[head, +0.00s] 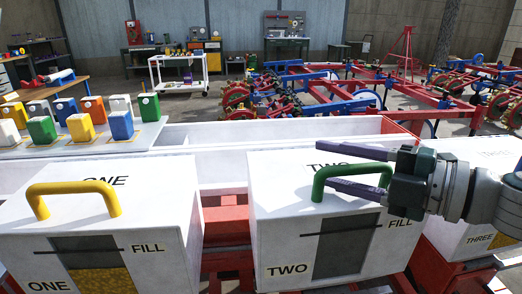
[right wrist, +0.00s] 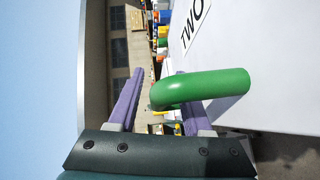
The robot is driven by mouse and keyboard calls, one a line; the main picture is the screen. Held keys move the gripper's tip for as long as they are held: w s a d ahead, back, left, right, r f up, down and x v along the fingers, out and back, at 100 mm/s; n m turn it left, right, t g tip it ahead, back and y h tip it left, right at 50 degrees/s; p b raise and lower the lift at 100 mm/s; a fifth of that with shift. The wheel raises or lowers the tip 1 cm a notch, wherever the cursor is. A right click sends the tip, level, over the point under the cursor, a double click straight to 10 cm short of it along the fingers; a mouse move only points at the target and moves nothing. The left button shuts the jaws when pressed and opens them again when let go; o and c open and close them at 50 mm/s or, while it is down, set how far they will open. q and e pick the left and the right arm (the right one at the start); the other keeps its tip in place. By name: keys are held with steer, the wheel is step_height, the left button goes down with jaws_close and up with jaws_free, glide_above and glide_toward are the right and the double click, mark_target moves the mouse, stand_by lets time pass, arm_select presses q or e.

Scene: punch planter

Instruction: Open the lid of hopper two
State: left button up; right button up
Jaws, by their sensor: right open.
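Hopper two (head: 290,235) is a white box marked TWO, with a dark window in its front. Its lid (head: 280,180) lies closed and carries a green arched handle (head: 350,172). My right gripper (head: 323,165) is open at this handle, coming in from the right. One purple finger shows beyond the handle and the other passes through its arch. In the right wrist view, the green handle (right wrist: 215,88) covers part of the right-hand finger of my gripper (right wrist: 159,75); contact cannot be told. My left gripper is not in view.
Hopper one (head: 140,245) with a yellow handle (head: 75,190) stands to the left, and hopper three (head: 470,225) to the right, partly behind my arm. Red frame parts (head: 228,228) fill the gap between hoppers. Several coloured containers (head: 80,127) stand on a ledge at back left.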

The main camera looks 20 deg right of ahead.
jaws_close()
stand_by(1.3)
